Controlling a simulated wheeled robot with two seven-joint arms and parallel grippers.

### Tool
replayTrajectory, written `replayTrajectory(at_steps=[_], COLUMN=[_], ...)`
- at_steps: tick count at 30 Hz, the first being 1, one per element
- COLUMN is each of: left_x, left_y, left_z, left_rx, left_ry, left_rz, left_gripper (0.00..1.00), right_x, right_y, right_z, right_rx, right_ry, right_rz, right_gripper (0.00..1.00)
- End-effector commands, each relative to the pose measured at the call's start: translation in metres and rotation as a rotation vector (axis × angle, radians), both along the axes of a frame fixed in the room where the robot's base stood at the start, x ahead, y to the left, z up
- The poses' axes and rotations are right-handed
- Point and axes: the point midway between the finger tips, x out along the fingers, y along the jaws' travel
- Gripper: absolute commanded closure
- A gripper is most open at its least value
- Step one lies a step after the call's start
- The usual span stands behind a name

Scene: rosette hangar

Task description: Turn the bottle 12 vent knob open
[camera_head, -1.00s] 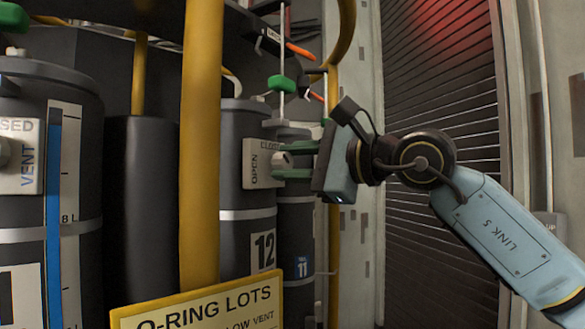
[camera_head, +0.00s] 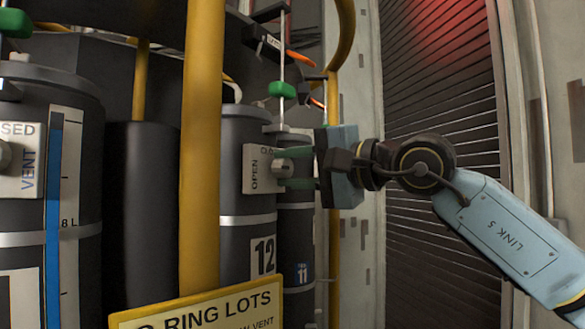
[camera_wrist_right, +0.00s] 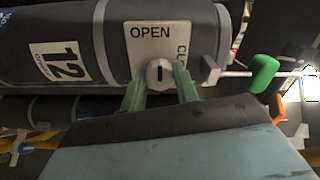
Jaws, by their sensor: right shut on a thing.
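Bottle 12 (camera_head: 236,240) is a dark cylinder with a "12" label, standing behind a yellow post. Its pale vent plate (camera_head: 254,178) reads OPEN on one side and CLOSED, partly hidden, on the other. The round grey vent knob (camera_head: 281,168) sticks out from the plate. My right gripper (camera_head: 288,168) is shut on the knob, with one green finger on each side. In the right wrist view the knob (camera_wrist_right: 160,73) sits between the fingertips; its dark mark points roughly up the picture, between the two words. My left gripper is not in view.
The yellow post (camera_head: 200,140) stands left of bottle 12. A yellow sign (camera_head: 205,307) is below it. Bottle 11 (camera_head: 297,225) is close behind on the right. Green handles (camera_head: 282,90) hang above. A shutter (camera_head: 440,90) is at the right.

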Motion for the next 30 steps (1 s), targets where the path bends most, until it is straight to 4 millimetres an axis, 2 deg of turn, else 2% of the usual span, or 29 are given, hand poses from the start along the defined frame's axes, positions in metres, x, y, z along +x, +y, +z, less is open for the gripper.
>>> replayTrajectory(at_steps=[15,16,20,21,30], left_x=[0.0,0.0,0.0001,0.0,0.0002], left_y=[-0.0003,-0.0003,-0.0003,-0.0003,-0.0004], left_z=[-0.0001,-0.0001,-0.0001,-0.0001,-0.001], left_rx=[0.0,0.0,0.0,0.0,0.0], left_ry=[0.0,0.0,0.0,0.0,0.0], left_rz=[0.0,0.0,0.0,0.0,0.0], left_gripper=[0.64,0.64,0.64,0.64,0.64], right_x=[-0.0004,-0.0004,-0.0003,-0.0002,-0.0011], right_y=[0.0004,0.0004,0.0003,0.0003,-0.002], right_z=[-0.0005,-0.0005,-0.0005,-0.0005,-0.0005], right_rx=[-0.013,-0.013,-0.012,-0.012,-0.011], right_ry=[-0.017,-0.017,-0.016,-0.016,-0.016], right_rz=[0.001,0.001,0.001,0.001,0.0], right_gripper=[0.93,0.67,0.5,0.48,0.48])
